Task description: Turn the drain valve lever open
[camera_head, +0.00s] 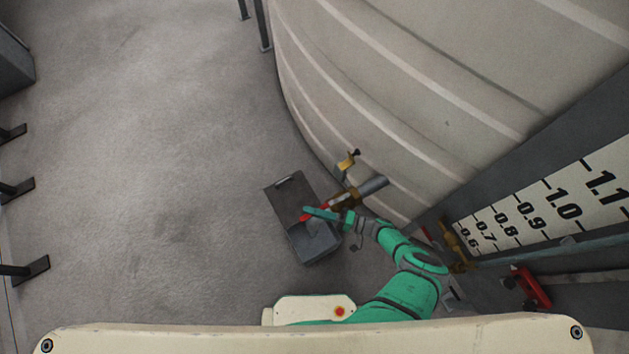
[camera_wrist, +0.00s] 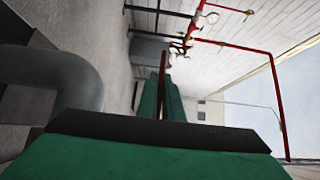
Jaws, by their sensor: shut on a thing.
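The drain valve is a brass valve body (camera_head: 348,197) on a short grey pipe (camera_head: 374,186) coming out of the big tank, in the head view. Its red lever (camera_head: 307,217) points down and left from the valve. My gripper (camera_head: 318,213), with green fingers, is at the lever and shut on it. In the wrist view, the lever (camera_wrist: 162,72) shows as a thin red strip between the two green fingers (camera_wrist: 163,95). The fingers hide part of the lever in the head view.
A grey open bin (camera_head: 284,196) stands on the floor under the valve. A smaller brass fitting (camera_head: 347,161) sits just above. The ribbed tank (camera_head: 400,80) fills the upper right, with a level scale (camera_head: 545,205) beside it.

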